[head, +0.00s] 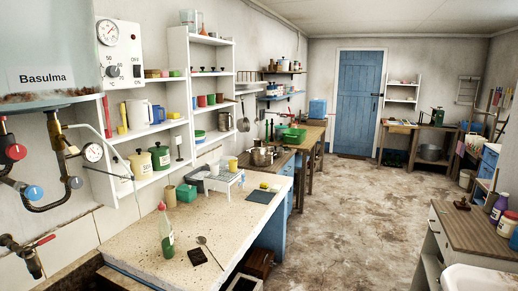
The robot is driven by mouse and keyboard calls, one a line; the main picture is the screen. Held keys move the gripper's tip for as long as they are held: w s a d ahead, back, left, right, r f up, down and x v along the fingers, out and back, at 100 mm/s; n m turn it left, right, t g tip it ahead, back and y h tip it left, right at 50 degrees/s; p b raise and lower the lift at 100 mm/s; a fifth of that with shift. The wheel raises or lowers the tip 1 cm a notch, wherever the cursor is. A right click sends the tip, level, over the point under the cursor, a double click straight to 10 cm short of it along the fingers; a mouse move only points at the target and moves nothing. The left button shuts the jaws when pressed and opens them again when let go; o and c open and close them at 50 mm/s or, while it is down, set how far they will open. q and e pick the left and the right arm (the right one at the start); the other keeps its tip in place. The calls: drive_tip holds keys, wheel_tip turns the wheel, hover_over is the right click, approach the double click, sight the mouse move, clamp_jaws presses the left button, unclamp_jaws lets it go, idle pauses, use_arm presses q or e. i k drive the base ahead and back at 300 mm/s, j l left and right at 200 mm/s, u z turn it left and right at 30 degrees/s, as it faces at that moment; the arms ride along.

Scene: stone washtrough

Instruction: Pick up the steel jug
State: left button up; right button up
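A smaller grey metal vessel (225,121) stands on a lower shelf level further right. Neither of my grippers is in view.
A boiler (48,50) with pipes and taps fills the near left. The stone-topped counter (130,245) below the shelf carries a green bottle (166,235), a spoon (210,252) and a dish rack (222,178). The floor (345,220) in the middle is mostly clear.

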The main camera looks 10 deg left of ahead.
sight(258, 142)
drive_tip(key=i+z, duration=0.3)
drive_tip(key=i, duration=1.75)
drive_tip(key=i+l, duration=0.1)
drive_tip(key=i, duration=2.3)
drive_tip(key=i+j+u, duration=0.25)
drive_tip(key=i+u, duration=0.2)
drive_tip(key=i, duration=0.6)
drive_tip(key=i+l+u, duration=0.1)
drive_tip(key=i+u, duration=0.4)
drive_tip(key=i, duration=0.5)
drive_tip(key=i+j, duration=0.1)
drive_tip(key=i, duration=0.3)
